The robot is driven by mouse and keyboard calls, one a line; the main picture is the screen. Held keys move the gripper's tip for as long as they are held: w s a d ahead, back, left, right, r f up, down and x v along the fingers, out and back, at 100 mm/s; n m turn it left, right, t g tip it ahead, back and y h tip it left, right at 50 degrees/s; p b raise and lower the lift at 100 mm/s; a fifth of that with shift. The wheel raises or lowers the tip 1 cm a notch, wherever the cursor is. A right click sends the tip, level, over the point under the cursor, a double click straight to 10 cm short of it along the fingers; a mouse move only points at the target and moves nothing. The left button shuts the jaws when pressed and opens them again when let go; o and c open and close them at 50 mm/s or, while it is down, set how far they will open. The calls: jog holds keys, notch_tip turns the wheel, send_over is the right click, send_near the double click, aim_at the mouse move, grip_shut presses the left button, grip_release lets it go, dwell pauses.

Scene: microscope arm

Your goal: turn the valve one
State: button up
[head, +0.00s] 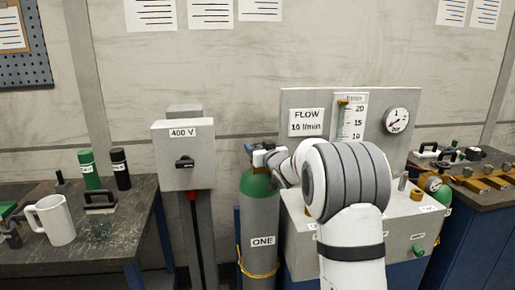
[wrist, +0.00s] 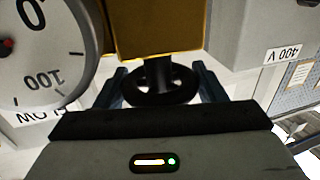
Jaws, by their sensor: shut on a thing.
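The grey cylinder marked ONE (head: 259,232), with a green shoulder, stands upright in the middle of the head view. My gripper (wrist: 160,88) is at its top, where my arm hides most of the valve in the head view. In the wrist view the valve's black handwheel (wrist: 160,94) sits between my two blue fingers, which are shut on its sides. A stem joins the wheel to a brass-coloured block (wrist: 158,30). The near part of the wheel is hidden behind my gripper's body.
A round gauge (wrist: 38,50) is close at the left of the wrist view. A 400 V box (head: 183,155) stands left of the cylinder. A flow panel (head: 375,140) is behind my arm. A bench with a white mug (head: 53,220) is at the left.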

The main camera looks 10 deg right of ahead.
jog(key=shift+c, duration=1)
jog(key=shift+r+y+p, duration=0.25)
jog(key=shift+y+p, duration=0.05)
jog(key=shift+p, duration=0.4)
jog(key=n+y+p, duration=0.1)
jog(key=p, duration=0.1)
jog(key=n+g+y+p, duration=0.1)
jog(key=p, duration=0.1)
jog(key=shift+d+r+y, duration=0.1)
jog(key=shift+r+y, duration=0.05)
jog(key=shift+y, duration=0.25)
jog(key=n+g+y+p, duration=0.1)
jog(key=n+y+p, duration=0.1)
jog(key=y+p, duration=0.1)
jog(key=shift+g, duration=0.4)
jog(key=shift+f+n+g+y+p, duration=0.25)
jog(key=shift+n+g+y+p, duration=0.35)
jog(key=shift+n+y, duration=0.15)
jog(key=o, duration=1)
jog(key=shift+f, duration=0.1)
